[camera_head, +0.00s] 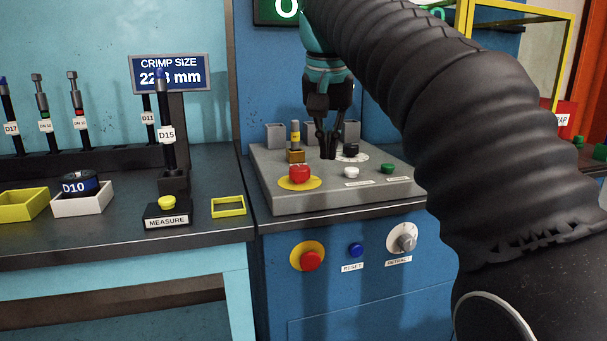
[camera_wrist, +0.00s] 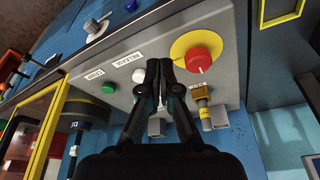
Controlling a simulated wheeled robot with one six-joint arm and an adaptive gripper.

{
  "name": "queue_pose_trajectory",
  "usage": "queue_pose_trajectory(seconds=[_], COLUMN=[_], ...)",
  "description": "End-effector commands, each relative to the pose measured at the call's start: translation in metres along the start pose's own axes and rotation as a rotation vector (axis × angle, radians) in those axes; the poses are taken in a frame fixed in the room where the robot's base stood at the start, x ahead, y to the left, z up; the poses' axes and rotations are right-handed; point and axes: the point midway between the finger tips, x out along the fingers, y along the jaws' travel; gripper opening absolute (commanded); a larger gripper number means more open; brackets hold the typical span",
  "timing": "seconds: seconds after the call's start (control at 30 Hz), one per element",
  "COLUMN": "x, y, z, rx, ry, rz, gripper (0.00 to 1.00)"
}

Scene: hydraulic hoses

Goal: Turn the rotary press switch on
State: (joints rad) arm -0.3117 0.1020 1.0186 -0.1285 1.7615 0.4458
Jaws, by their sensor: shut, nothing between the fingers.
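My gripper (camera_head: 327,153) points down over the grey panel top, its fingertips together and empty. In the wrist view my gripper (camera_wrist: 164,66) shows its tips between the red button and the white button. A black knob on a white disc (camera_head: 351,150) sits just right of the fingers in the head view; I cannot tell if they touch. I cannot make it out in the wrist view. A grey rotary knob (camera_head: 403,240) marked RETRACT is on the blue front panel; it also shows in the wrist view (camera_wrist: 95,28). Which one is the press switch is not readable.
A red button on a yellow disc (camera_head: 299,174), a white button (camera_head: 349,171) and a green button (camera_head: 388,168) stand on the panel. A yellow-tagged brass fitting (camera_head: 295,142) stands left of my fingers. A bench (camera_head: 120,241) with hoses is at left.

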Motion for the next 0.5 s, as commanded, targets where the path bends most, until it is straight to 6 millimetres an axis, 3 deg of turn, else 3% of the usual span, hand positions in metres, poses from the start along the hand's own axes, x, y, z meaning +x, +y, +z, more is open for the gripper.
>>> queue_pose_trajectory(seconds=[0.03,0.2,0.5], x=[-0.003,-0.012,-0.013], y=[-0.012,-0.035,-0.047], z=[-0.008,-0.018,-0.020], rx=[0.007,0.042,0.065], ry=[-0.006,-0.026,-0.038], rz=[0.003,0.018,0.027], gripper=[0.00,0.00,0.00])
